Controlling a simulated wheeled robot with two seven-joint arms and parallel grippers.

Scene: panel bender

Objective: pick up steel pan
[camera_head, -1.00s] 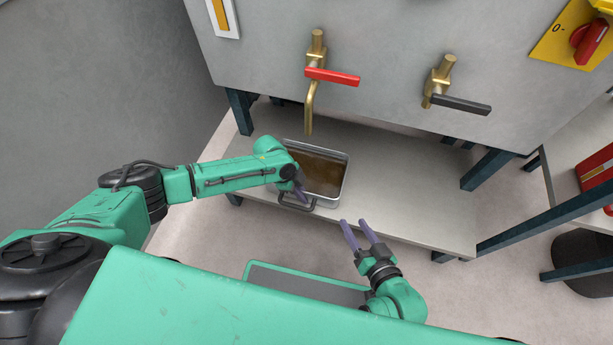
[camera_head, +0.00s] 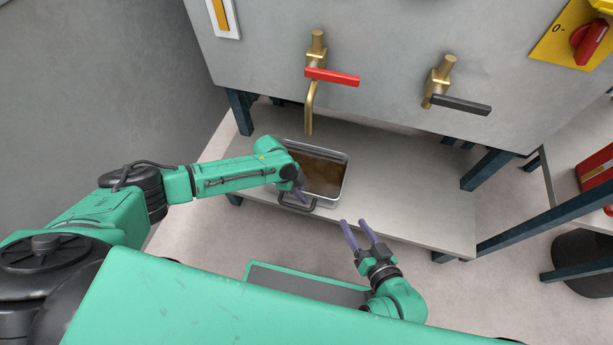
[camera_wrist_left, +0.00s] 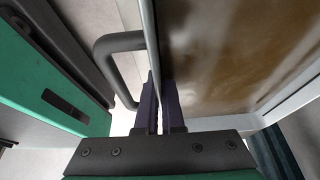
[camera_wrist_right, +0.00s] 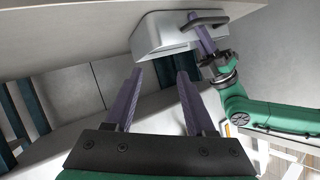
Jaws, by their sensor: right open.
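The steel pan (camera_head: 346,182) is a rectangular metal pan with brown contents and a dark handle (camera_head: 296,205) on its near side. It is at the low shelf under the brass taps. My left gripper (camera_head: 299,192) is at the pan's near wall, beside the handle. In the left wrist view, its fingers (camera_wrist_left: 160,105) are closed with the thin pan wall between them. The right wrist view also shows the pan's outer side (camera_wrist_right: 165,40) and the left fingers at its rim. My right gripper (camera_head: 358,230) is open and empty, to the right of the pan and nearer to me.
A brass tap with a red lever (camera_head: 332,76) hangs just above the pan's far side. A second tap has a black lever (camera_head: 461,104). The shelf (camera_head: 410,195) is bare to the right of the pan. Dark blue legs (camera_head: 487,170) stand at the shelf's right end.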

